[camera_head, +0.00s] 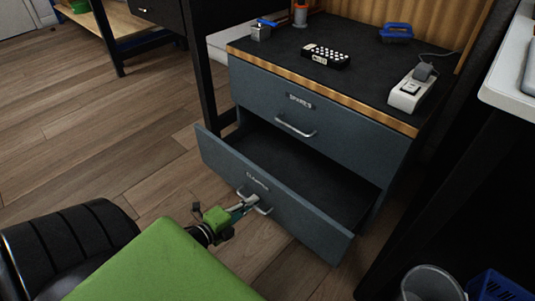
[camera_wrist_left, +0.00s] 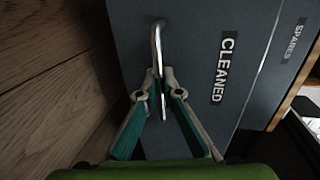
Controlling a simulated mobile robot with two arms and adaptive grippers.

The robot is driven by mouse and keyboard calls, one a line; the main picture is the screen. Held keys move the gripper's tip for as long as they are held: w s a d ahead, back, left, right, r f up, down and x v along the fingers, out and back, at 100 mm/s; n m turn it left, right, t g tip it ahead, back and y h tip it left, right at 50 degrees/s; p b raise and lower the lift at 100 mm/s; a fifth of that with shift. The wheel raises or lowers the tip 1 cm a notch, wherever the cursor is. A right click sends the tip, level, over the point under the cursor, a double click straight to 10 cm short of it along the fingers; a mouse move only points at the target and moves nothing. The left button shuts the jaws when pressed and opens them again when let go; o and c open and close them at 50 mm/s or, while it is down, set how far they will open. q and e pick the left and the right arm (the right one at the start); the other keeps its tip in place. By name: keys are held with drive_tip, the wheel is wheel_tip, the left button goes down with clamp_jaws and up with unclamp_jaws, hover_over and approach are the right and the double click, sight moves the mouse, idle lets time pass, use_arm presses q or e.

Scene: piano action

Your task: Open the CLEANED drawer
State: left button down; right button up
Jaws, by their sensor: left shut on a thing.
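The CLEANED drawer (camera_head: 290,206) is the lower grey-blue drawer of the cabinet, pulled well out, with its dark inside empty where it shows. Its label reads CLEANED in the left wrist view (camera_wrist_left: 224,68). Its metal handle (camera_wrist_left: 157,42) is between the fingertips of my left gripper (camera_wrist_left: 161,92). In the head view my left gripper (camera_head: 249,203) is shut on that handle at the drawer's front. The right gripper is not in view.
The SPARES drawer (camera_head: 330,124) above is closed. On the cabinet top are a dark block with white dots (camera_head: 325,56), a blue-handled item (camera_head: 396,32) and a white switch box (camera_head: 410,92). A bin (camera_head: 432,284) stands at lower right. Wooden floor (camera_head: 120,140) is open to the left.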

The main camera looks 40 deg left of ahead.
use_arm(q)
drive_tip(key=f+p+v, duration=0.1)
drive_tip(key=v, duration=0.5)
drive_tip(key=shift+s, duration=0.55)
drive_tip(key=shift+f, duration=0.1)
drive_tip(key=c, duration=2.5)
unclamp_jaws()
drive_tip(key=v, duration=1.2)
drive_tip(key=shift+a, duration=0.15)
